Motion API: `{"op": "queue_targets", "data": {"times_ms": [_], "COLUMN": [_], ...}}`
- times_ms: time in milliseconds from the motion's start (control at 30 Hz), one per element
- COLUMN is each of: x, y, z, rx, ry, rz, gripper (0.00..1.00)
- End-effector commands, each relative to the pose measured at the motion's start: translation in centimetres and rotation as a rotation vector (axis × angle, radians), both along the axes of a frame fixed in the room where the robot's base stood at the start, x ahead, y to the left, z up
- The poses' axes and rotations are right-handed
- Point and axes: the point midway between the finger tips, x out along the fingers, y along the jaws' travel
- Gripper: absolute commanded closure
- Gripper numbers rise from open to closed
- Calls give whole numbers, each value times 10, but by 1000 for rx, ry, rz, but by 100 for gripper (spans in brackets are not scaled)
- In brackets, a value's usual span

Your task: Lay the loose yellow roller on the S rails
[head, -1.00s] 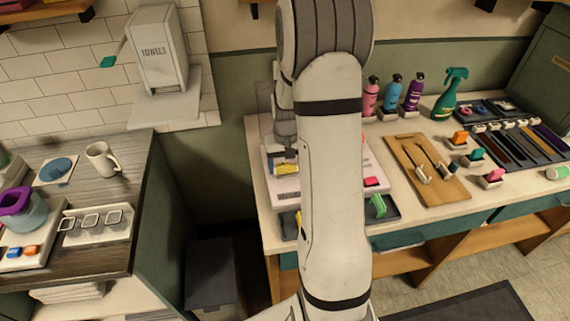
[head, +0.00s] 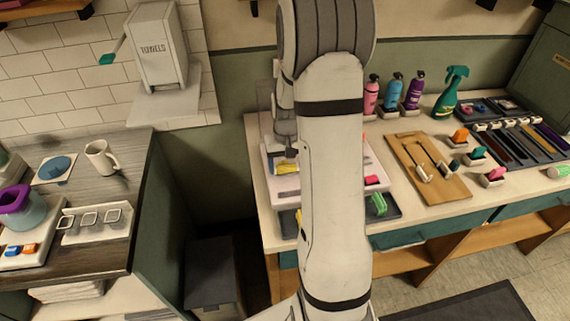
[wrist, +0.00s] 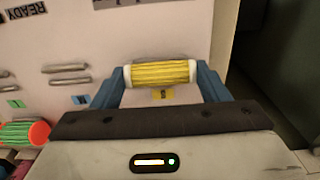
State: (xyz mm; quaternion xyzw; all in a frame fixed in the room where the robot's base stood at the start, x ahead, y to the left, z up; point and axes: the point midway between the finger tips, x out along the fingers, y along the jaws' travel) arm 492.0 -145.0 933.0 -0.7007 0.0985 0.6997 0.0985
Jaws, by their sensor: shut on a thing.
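The yellow roller (wrist: 160,73) has white ends and lies crosswise between the blue fingers of my gripper (wrist: 161,72), which is shut on it end to end. A yellow label with an S (wrist: 162,95) shows on the pale board (wrist: 130,35) just below the roller in the wrist view. The S rails are hidden, apparently behind the roller. I cannot tell whether the roller touches them or hangs above. In the head view my gripper (head: 284,154) is over the pale board (head: 286,185) at the table's left end, partly hidden by my arm.
Two other rail pairs, with a green label (wrist: 15,103) and a blue label (wrist: 80,99), are bare at left. A green roller with orange ends (wrist: 25,133) lies lower left. A dark gap separates the tables.

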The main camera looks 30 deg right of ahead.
Motion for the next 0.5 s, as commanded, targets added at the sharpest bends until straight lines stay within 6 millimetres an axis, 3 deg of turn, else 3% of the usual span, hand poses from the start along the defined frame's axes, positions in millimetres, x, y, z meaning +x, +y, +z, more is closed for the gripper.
{"op": "queue_targets", "data": {"times_ms": [267,300,500], "x": [0,0,0], "y": [0,0,-1], "z": [0,0,0], "rx": [0,0,0], "ry": [0,0,0], "rz": [-1,-1,-1], "gripper": [53,31,15]}}
